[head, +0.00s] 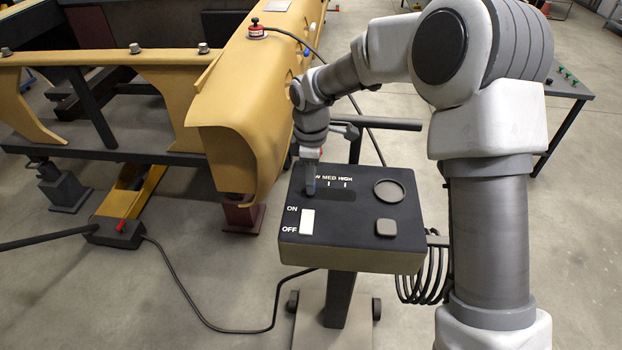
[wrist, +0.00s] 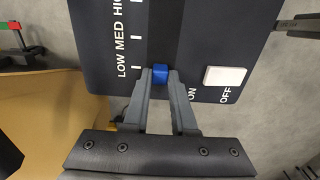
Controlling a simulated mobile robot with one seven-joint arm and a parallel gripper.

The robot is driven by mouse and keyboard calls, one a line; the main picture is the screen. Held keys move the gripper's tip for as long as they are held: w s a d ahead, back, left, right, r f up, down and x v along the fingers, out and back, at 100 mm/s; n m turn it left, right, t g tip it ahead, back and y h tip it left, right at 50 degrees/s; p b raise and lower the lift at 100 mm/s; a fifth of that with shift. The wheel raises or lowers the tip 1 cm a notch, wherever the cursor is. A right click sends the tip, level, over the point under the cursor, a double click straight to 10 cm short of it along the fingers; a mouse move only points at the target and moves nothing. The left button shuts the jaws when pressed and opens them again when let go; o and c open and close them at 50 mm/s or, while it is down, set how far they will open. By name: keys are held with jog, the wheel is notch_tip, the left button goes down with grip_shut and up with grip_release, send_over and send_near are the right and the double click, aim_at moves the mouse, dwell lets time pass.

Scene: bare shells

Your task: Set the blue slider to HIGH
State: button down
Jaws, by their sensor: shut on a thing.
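The dark control panel (head: 350,245) has a slot with tick marks labelled LOW, MED and HIGH. In the wrist view the blue slider (wrist: 160,74) sits at the LOW mark, at the near end of its slot (wrist: 166,35). My gripper (wrist: 160,78) is shut on the blue slider, one fingertip on each side. In the head view my gripper (head: 311,188) comes down over the left end of the slot. It hides part of the LOW label there, and I cannot make out the slider.
A white ON/OFF switch (head: 307,222) lies just in front of the slot. A round recess (head: 389,191) and a square button (head: 386,227) are on the panel's right. A yellow machine body (head: 235,120) stands close behind the panel's left. The slot towards HIGH is clear.

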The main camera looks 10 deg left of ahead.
aim_at(347, 195)
jog(key=d, duration=0.2)
jog(key=d+p, duration=0.1)
jog(key=d, duration=0.4)
jog(key=shift+w+d+r, duration=0.1)
jog(key=shift+w+d, duration=0.1)
jog(key=shift+w, duration=0.05)
jog(key=shift+d, duration=0.55)
jog(key=c, duration=0.7)
grip_release()
jog(key=shift+d, duration=0.1)
jog(key=shift+c, duration=0.2)
